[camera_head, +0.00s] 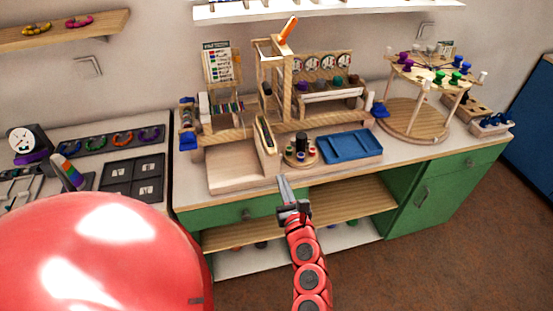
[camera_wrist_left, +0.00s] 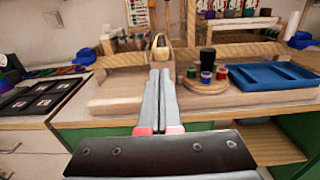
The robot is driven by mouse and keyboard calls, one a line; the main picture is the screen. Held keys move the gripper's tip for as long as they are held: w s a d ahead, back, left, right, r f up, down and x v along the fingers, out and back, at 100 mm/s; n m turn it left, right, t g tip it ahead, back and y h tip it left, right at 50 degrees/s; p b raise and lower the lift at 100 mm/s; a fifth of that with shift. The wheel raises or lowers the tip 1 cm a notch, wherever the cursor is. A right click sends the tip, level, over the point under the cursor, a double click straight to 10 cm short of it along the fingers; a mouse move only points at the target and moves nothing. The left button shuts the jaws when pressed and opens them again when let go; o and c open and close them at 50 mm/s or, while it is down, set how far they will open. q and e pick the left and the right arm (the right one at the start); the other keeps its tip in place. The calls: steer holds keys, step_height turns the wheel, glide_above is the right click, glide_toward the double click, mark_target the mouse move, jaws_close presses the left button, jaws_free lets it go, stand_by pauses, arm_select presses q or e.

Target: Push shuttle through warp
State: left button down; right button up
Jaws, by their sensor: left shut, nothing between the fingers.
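A wooden loom-like frame (camera_head: 285,85) stands on the workbench. A boat-shaped wooden piece with a dark slot, which looks like the shuttle (camera_head: 265,136), leans at the front of the frame. It also shows in the left wrist view (camera_wrist_left: 159,48), just beyond my fingertips. What looks like coloured warp threads (camera_head: 226,109) lies at the frame's left side; single threads are too small to tell. My left gripper (camera_head: 283,182) is shut and empty in front of the bench edge, apart from the shuttle, and its fingers (camera_wrist_left: 160,80) point toward it. My right gripper is not in view.
A blue tray (camera_head: 350,147) and a round holder with small spools (camera_head: 299,156) sit right of the shuttle. A pale board (camera_head: 233,173) lies to the left. A round wooden stand (camera_head: 414,120) with coloured pegs is at the right. Open shelves (camera_head: 340,205) are below.

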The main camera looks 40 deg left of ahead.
arm_select(q)
steer(key=p, duration=0.3)
glide_toward(268, 139)
steer(key=shift+s+f, duration=0.1)
steer(key=shift+f, duration=0.1)
steer(key=shift+w+a+f, duration=0.1)
steer(key=shift+w+a, duration=0.1)
steer(key=shift+a, duration=0.15)
steer(key=shift+w+a+f, duration=0.1)
steer(key=shift+w+a, duration=0.1)
steer(key=shift+a, duration=0.1)
steer(key=b+x, duration=0.3)
steer(key=x, duration=0.5)
steer(key=shift+w+f, duration=0.1)
steer(key=shift+w+a+r, duration=0.2)
steer(key=shift+d, duration=0.1)
